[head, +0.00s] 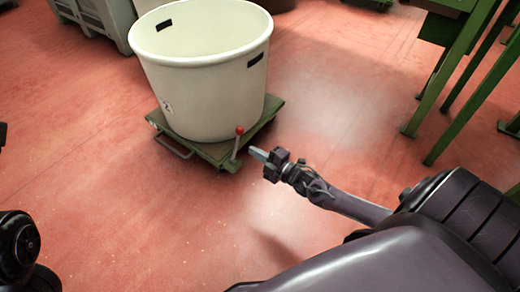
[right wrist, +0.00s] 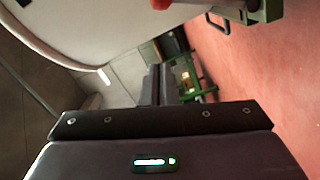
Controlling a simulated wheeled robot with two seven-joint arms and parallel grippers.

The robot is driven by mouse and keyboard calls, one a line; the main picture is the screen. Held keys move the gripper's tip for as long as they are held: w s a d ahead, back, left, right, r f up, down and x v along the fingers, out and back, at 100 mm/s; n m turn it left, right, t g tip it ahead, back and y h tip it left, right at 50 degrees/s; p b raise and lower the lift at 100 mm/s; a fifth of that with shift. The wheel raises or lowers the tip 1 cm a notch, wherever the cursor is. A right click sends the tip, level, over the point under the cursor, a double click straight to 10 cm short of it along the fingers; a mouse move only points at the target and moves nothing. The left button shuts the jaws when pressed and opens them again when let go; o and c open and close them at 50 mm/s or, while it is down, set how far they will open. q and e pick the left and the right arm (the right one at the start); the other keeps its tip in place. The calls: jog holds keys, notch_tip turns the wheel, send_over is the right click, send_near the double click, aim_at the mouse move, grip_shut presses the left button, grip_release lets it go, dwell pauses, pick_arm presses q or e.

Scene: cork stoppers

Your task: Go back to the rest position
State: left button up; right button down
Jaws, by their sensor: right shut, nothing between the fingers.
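My right gripper (head: 259,154) reaches out over the floor in the head view, just right of a green wheeled cart. It is shut with nothing between its fingers. In the right wrist view its closed fingers (right wrist: 160,85) point ahead from the dark gripper body. A lever with a red knob (head: 239,131) stands on the cart close to the fingertips in the head view; I cannot tell the exact gap. Dark parts of my left arm show at the left edge of the head view, but the left gripper is out of view.
A large white tub (head: 205,85) stands on the green cart (head: 222,152). Green metal legs (head: 455,90) stand at the upper right. Grey bins (head: 95,18) stand at the upper left. The red floor (head: 100,215) is clear in front of the cart.

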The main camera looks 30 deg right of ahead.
jog(key=shift+s+d, duration=0.2)
jog(key=shift+s, duration=0.5)
